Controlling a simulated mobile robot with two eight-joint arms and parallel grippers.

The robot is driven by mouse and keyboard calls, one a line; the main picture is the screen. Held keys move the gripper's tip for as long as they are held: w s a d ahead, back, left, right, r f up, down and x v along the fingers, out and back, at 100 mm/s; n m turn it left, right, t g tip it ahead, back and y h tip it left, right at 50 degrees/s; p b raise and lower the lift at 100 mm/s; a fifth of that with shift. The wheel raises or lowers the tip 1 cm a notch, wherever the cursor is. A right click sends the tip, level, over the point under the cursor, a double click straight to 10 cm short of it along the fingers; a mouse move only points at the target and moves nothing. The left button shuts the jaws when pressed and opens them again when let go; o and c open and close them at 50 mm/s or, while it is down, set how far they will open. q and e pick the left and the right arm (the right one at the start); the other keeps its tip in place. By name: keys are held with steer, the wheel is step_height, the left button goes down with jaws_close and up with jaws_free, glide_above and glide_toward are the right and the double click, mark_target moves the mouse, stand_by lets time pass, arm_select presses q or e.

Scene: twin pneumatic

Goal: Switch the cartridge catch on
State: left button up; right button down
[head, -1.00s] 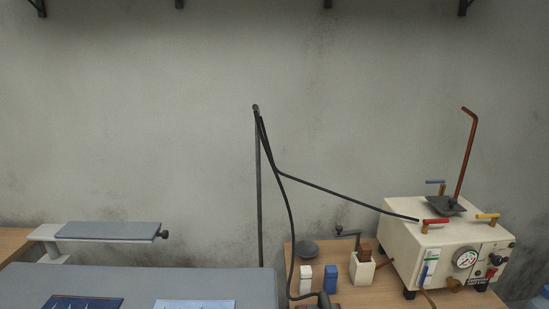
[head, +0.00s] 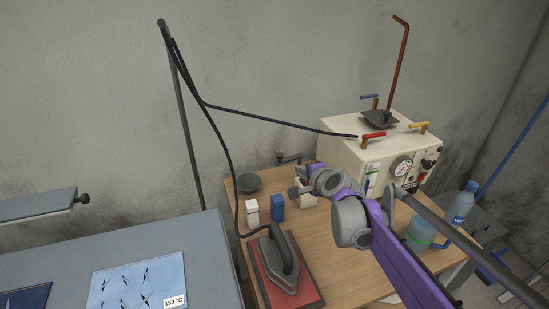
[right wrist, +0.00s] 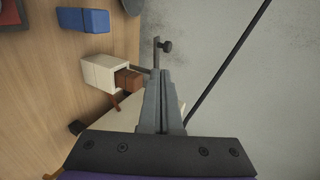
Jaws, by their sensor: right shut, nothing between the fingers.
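My right gripper (head: 296,190) is shut and empty, above the wooden table beside a cream block holder. In the right wrist view its closed fingers (right wrist: 163,85) point at a dark bracket with a round knob (right wrist: 166,46). The cream holder (right wrist: 98,70) with a brown block (right wrist: 129,80) in it lies left of the fingers there. In the head view the dark bracket (head: 290,158) stands at the table's back edge, and the gripper partly hides the cream holder (head: 308,198). I cannot tell which part is the cartridge catch, or whether the fingers touch anything. My left gripper is out of view.
A cream steam unit (head: 345,150) with red, yellow and blue handles stands at the back right. A blue block (head: 277,208), a white block (head: 252,213) and an iron (head: 284,262) on a red pad are on the table. Bottles (head: 460,205) stand at right.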

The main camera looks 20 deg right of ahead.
mark_target(277, 156)
steer(key=x, duration=0.9)
steer(key=r+x, duration=0.1)
steer(key=x, duration=0.3)
steer(key=shift+w+d, duration=0.1)
steer(key=shift+w, duration=0.45)
steer(key=shift+w+a, duration=0.25)
steer(key=shift+w, duration=0.25)
steer(key=shift+w+a, duration=0.25)
steer(key=shift+w, duration=0.25)
steer(key=shift+s, duration=0.1)
